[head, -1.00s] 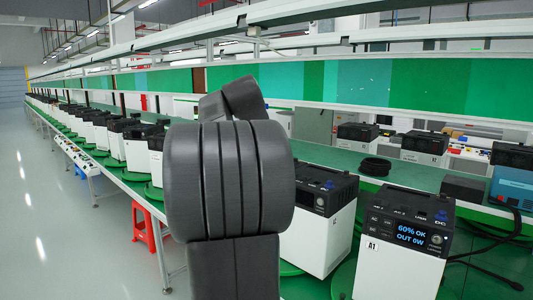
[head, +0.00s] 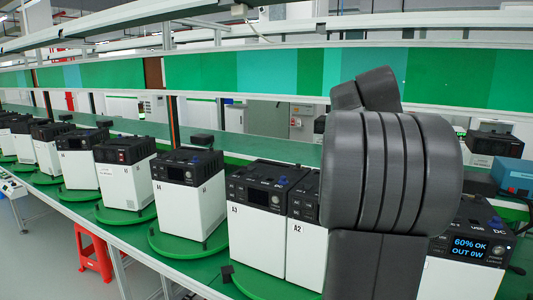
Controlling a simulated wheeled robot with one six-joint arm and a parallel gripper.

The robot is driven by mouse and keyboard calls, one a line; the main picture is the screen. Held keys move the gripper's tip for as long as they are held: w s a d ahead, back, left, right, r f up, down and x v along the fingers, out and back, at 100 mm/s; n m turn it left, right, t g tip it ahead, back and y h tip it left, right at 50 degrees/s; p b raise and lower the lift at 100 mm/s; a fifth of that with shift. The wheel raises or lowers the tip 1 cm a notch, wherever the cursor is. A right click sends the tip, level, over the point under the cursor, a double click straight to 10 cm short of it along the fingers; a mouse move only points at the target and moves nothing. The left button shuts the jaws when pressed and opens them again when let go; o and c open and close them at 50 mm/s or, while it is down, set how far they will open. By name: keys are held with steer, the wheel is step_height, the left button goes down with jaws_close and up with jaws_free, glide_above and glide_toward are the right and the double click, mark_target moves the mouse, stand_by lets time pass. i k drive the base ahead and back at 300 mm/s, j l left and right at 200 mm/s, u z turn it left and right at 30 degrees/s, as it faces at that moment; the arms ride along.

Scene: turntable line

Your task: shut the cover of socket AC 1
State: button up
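A power station (head: 455,282) with a white body and a dark top stands at the right, partly hidden behind my arm. Its lit screen (head: 470,247) reads 60% OK, OUT 0W. "DC" shows at the right of its top panel, with a blue part beside it. The left part of that panel, where AC markings would sit, is behind my arm, so I cannot see socket AC 1 or its cover. My arm's thick dark grey links fill the right-centre of the head view. My gripper is not in view.
Power stations A2 (head: 301,250) and A3 (head: 255,245) stand close together left of my arm. Several similar units on green turntables (head: 190,248) run along the green line to the left. A red stool (head: 94,258) is below the line. A blue box (head: 514,176) stands at the back right.

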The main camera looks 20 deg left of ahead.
mark_target(248, 168)
steer(key=i+j+z, duration=0.1)
steer(key=j, duration=0.35)
steer(key=i+j, duration=0.15)
steer(key=j, duration=0.35)
steer(key=i+j+z, duration=0.15)
steer(key=j, duration=0.35)
steer(key=i+j, duration=0.1)
steer(key=j, duration=0.35)
steer(key=i+j+z, duration=0.15)
steer(key=j, duration=0.35)
steer(key=i+j, duration=0.1)
steer(key=j, duration=1.1)
steer(key=i, duration=0.05)
